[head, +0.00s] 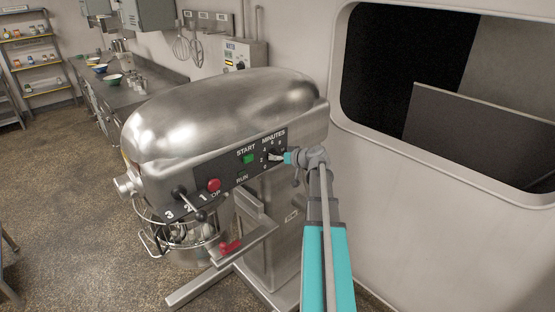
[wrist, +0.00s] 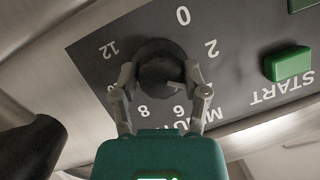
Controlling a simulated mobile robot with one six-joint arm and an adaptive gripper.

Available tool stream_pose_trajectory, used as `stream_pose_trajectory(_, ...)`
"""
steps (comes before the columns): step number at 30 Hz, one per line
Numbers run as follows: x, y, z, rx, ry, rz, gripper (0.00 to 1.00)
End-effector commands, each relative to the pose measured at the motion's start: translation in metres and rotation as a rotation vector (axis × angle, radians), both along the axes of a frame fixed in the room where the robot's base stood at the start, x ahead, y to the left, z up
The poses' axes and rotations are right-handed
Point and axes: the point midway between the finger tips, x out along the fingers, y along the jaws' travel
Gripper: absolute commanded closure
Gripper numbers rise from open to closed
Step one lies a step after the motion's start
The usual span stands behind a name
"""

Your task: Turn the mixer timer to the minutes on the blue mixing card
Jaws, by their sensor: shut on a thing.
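The timer knob (wrist: 152,62) is a dark round knob on the mixer's black panel, upside down in the wrist view. White numbers 0, 2, 6, 8 and 12 show around it. A small pale mark shows at its lower right; I cannot tell surely which number it points to. My gripper (wrist: 160,76) is shut on the knob, one finger on each side. In the head view my gripper (head: 286,157) meets the panel below MINUTES and partly covers the dial. The steel mixer (head: 215,110) stands in the middle. I cannot make out a blue mixing card.
A green START button (head: 249,158) sits left of the dial, beside a red stop button (head: 214,185) and a speed lever (head: 190,204). A counter (head: 142,95) with bowls runs behind at left. A wall with a dark window (head: 400,60) is at right. Open floor (head: 60,200) lies left.

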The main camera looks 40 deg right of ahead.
Motion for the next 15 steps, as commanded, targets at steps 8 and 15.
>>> stream_pose_trajectory(8,0.0007,0.0000,-0.0004,0.124,0.010,0.002,0.90)
stream_pose_trajectory(15,0.0006,0.0005,0.0001,0.149,0.012,0.001,0.90)
